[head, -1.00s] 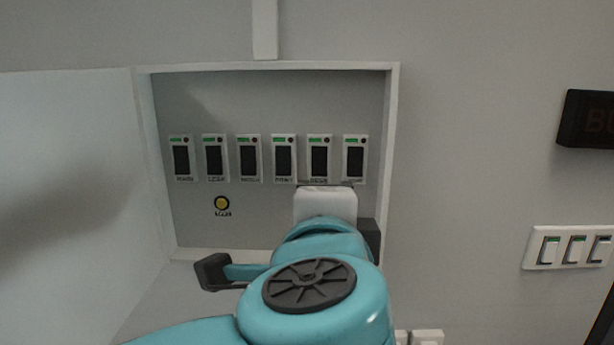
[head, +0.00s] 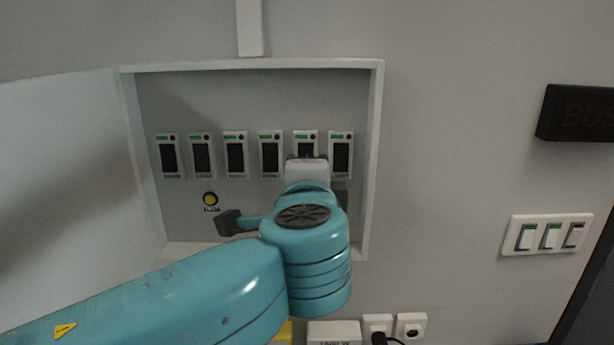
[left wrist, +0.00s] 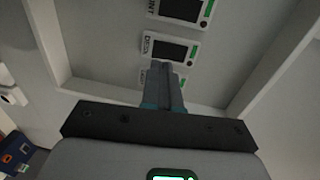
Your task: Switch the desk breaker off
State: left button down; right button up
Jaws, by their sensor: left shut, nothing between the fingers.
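The desk breaker (head: 306,137) is the fifth in a row inside the open wall box, a white unit with a black rocker and a green mark on top. My left gripper (head: 306,158) covers its lower part in the head view. In the left wrist view the desk breaker (left wrist: 171,49) shows its DESK label, black rocker and green mark. My left gripper (left wrist: 162,66) is shut and empty, its tips at the rocker's near edge. I cannot tell whether they touch it. My right gripper is not in view.
Several similar breakers (head: 235,156) share the row, with one close on each side of the desk breaker. A yellow round button (head: 210,199) sits below. The box rim (head: 374,150) stands to the right. The open box door (head: 60,170) is at left.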

pick_arm(q)
jog(key=w, duration=0.1)
jog(key=w+p, duration=0.1)
jog(key=w, duration=0.2)
jog(key=shift+a+f, duration=0.1)
jog(key=shift+f, duration=0.15)
jog(key=shift+a, duration=0.1)
jog(key=shift+w, duration=0.1)
jog(key=shift+w+f, duration=0.1)
jog(key=shift+w, duration=0.05)
